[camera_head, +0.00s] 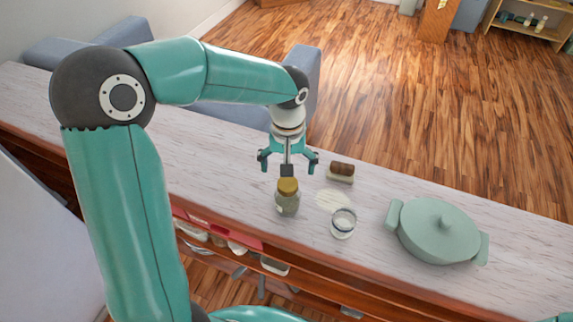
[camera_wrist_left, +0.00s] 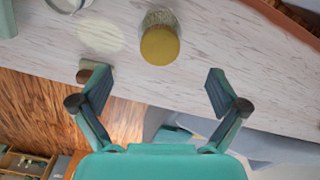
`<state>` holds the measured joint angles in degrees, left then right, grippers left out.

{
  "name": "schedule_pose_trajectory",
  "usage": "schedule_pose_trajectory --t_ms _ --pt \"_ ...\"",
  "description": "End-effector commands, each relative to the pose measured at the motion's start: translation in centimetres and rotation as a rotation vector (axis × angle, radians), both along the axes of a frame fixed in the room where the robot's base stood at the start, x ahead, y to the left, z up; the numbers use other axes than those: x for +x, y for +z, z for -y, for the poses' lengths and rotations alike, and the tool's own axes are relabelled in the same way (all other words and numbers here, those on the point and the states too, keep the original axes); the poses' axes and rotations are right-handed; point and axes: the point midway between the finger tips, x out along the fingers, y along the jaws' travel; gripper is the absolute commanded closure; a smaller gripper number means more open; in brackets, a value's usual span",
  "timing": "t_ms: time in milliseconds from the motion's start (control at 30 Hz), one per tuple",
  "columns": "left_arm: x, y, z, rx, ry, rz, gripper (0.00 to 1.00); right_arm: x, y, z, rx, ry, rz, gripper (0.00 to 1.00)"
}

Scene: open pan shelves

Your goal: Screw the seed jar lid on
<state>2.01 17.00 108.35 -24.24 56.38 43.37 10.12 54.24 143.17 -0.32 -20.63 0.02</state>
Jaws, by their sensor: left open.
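The seed jar (camera_head: 287,205) is a small glass jar standing upright on the counter, with a golden lid (camera_head: 288,186) on its mouth. I cannot tell how tightly the lid sits. The lid also shows near the top middle of the left wrist view (camera_wrist_left: 160,46), with the jar body (camera_wrist_left: 158,17) behind it. My left gripper (camera_head: 288,164) is open and empty above the counter, over the far side of the jar. In the wrist view its spread fingers (camera_wrist_left: 158,88) are apart from the jar, which lies beyond the gap between them. My right gripper is not in view.
A glass container (camera_head: 343,223) stands right of the jar, beside a pale patch (camera_head: 332,200) on the counter. A brown-topped block (camera_head: 341,171) lies near the far edge. A green lidded pot (camera_head: 437,231) stands farther right. The counter (camera_head: 215,165) left of the jar is clear.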

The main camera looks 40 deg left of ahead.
Motion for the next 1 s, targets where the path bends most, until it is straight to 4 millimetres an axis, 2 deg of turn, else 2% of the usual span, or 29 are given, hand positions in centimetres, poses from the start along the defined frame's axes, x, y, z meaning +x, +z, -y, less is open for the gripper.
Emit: schedule_pose_trajectory --t_ms 233,367,567,800,1000 --pt "0.0 0.1 0.0 0.0 0.0 0.0 0.02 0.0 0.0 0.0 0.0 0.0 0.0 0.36" --pt "0.1 0.8 0.0 0.0 -0.001 0.002 0.02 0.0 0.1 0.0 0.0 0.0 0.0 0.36" --pt "0.1 3.9 0.0 0.0 0.001 0.006 0.02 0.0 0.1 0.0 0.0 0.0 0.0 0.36" --pt "0.1 8.7 0.0 0.0 -0.001 0.004 0.02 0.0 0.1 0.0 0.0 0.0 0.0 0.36" --pt "0.0 11.2 0.0 0.0 0.0 0.001 0.02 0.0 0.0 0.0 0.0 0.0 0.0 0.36"
